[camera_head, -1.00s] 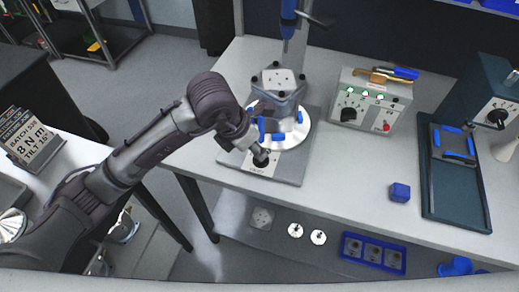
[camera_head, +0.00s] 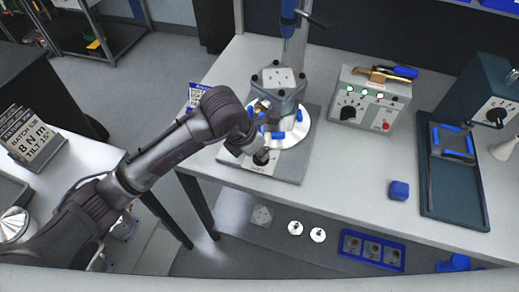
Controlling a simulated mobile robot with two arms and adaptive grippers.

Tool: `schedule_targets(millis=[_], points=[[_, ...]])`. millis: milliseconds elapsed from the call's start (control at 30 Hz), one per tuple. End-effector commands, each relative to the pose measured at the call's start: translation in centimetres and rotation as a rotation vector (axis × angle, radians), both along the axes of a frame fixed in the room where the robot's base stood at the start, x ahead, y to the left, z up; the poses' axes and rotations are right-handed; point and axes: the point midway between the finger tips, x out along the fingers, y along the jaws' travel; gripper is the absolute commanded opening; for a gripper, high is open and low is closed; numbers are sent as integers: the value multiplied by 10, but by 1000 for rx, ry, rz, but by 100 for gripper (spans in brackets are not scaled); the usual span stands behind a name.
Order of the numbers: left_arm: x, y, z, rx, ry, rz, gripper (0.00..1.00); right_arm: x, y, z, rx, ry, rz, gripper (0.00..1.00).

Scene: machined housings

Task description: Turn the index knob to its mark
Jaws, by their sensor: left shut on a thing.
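The index knob (camera_head: 261,158) is small and dark. It sits on the front of the grey base plate (camera_head: 290,172) of the fixture on the bench, with a pale label around it. My left gripper (camera_head: 257,151) reaches down over the knob from the left and is shut on it. The gripper partly covers the knob, and its pointer and mark are too small to read. Behind it, a grey machined housing (camera_head: 279,80) stands on a white round plate (camera_head: 298,131) with blue clamps. My right gripper is not in view.
A control box (camera_head: 369,100) with green lamps and a dark knob stands to the right of the fixture. A blue cube (camera_head: 399,190) and a dark press (camera_head: 480,95) are further right. The bench front between fixture and cube is clear.

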Motion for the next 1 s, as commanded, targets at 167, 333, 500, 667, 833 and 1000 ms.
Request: schedule_targets(millis=[167, 333, 500, 667, 833, 1000], points=[[1, 0, 0, 0, -2, -9, 0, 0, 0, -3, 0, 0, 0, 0], [2, 1, -2, 1, -3, -63, 0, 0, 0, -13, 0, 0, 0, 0], [3, 1, -4, 1, -5, -169, 0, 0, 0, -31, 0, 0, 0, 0], [3, 2, -4, 1, -7, -287, 0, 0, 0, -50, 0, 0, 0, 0], [4, 2, -4, 0, -6, -406, 0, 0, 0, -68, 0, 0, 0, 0], [4, 1, -2, 0, -5, -499, 0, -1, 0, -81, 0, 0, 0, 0]])
